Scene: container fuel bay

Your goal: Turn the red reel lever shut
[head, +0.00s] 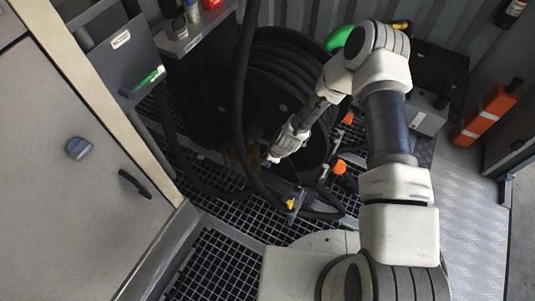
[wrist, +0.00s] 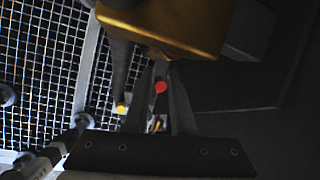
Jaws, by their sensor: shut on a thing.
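The red reel lever (wrist: 161,87) shows in the wrist view as a small round red end between my two fingers, just below a brass-coloured block. My gripper (wrist: 161,92) is shut on it. In the head view my gripper (head: 270,157) reaches down and left to the front of the large black hose reel (head: 284,62). The lever's shaft is mostly hidden by the fingers and the block, and its angle cannot be told.
A yellow-ended part (wrist: 121,108) sits just left of my fingers. A thick black hose (head: 240,95) hangs close left of my gripper. Orange handles (head: 338,167) stand to its right. Grating (head: 222,265) covers the floor. A grey cabinet (head: 75,200) stands at left.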

